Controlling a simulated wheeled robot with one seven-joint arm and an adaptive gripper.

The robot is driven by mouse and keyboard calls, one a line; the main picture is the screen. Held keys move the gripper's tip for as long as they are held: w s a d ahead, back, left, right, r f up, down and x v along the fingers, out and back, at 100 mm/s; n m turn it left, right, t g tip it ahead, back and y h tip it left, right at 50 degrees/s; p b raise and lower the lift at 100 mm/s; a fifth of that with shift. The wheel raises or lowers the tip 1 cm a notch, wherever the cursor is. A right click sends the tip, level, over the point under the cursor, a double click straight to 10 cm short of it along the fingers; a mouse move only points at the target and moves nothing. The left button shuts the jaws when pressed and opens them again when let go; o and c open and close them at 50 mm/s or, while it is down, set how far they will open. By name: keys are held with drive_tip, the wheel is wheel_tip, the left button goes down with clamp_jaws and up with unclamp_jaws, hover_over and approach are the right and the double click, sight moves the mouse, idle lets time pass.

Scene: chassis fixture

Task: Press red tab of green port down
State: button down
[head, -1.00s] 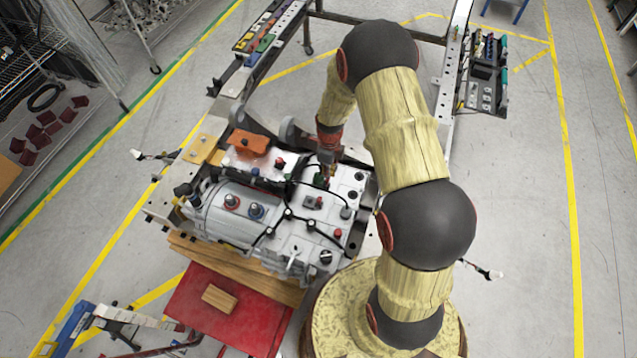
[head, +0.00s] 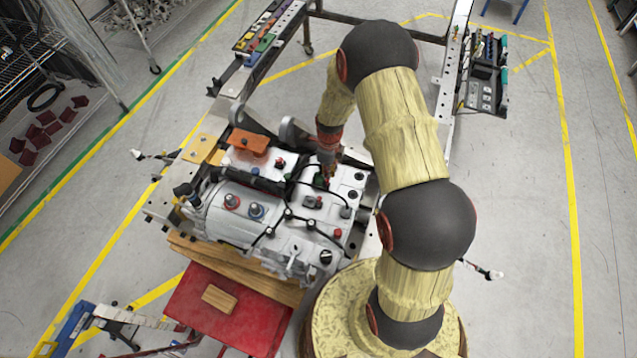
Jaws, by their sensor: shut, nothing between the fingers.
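My gripper (head: 327,170) reaches down from my arm onto the top of the white and silver chassis unit (head: 299,240). Its fingers look shut and empty. The green port (head: 318,180) shows as a small dark green patch right at the fingertips, on the back right part of the unit. A small red spot sits at the fingertips too, but I cannot tell the red tab from the gripper's own red parts. Whether the fingertips touch the tab is too small to see.
Black cables (head: 270,228) run across the unit around several other ports and red and blue caps. An orange block (head: 249,143) stands at its back left. A red table (head: 255,322) with a wooden block lies in front. A tool tray (head: 484,80) hangs at the right rail.

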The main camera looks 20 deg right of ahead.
drive_tip(key=shift+s+f+b, duration=0.1)
drive_tip(key=shift+f+b, duration=0.55)
drive_tip(key=shift+f, duration=0.25)
drive_tip(key=shift+r, duration=0.2)
drive_tip(key=shift+r+p, duration=1.9)
drive_tip(key=shift+r, duration=1.5)
drive_tip(key=shift+f, duration=0.1)
